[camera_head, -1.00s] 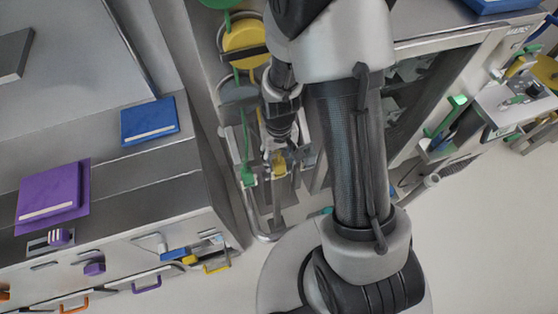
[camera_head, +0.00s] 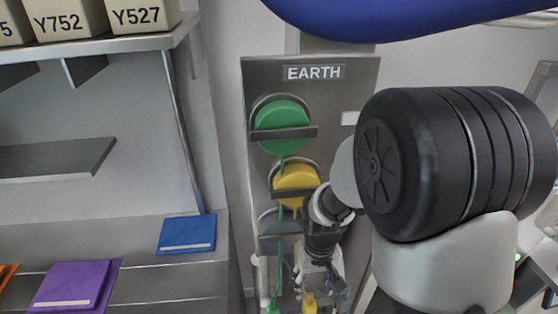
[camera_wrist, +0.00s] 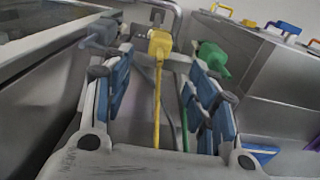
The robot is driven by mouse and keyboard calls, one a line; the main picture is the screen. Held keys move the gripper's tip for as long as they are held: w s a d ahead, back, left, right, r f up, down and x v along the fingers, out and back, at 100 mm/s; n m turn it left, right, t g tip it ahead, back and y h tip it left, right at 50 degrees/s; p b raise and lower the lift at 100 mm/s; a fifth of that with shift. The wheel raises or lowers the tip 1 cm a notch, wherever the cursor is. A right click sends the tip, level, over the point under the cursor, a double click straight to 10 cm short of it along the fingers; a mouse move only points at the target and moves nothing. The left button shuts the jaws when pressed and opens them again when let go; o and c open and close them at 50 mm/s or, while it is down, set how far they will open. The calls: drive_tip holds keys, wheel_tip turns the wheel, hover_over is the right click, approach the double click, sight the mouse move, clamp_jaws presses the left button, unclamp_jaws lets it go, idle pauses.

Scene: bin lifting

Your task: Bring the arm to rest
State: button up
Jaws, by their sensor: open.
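My gripper (camera_head: 318,280) hangs below my arm in front of the panel marked EARTH, at the lower middle of the head view. In the wrist view my gripper (camera_wrist: 157,85) has its two blue-padded fingers apart, with nothing clamped between them. A yellow plug (camera_wrist: 159,43) with a yellow cable shows beyond the gap between the fingers. A green plug (camera_wrist: 212,58) shows beyond the right finger. My large arm joint covers the right part of the head view.
The EARTH panel (camera_head: 347,88) carries a green reel (camera_head: 281,115) and a yellow reel (camera_head: 294,178). At left, a counter holds a blue book (camera_head: 187,234) and a purple book (camera_head: 75,287). Shelf bins (camera_head: 62,18) stand above. A drawer unit (camera_wrist: 265,75) is at right in the wrist view.

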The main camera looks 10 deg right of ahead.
drive_tip(key=s+r+t+b, duration=0.2)
drive_tip(key=s+r+t, duration=0.2)
drive_tip(key=s+r, duration=1.1)
wheel_tip(320, 180, up, 4)
drive_tip(key=shift+r+t, duration=0.1)
drive_tip(key=shift+t, duration=0.2)
idle(0.8)
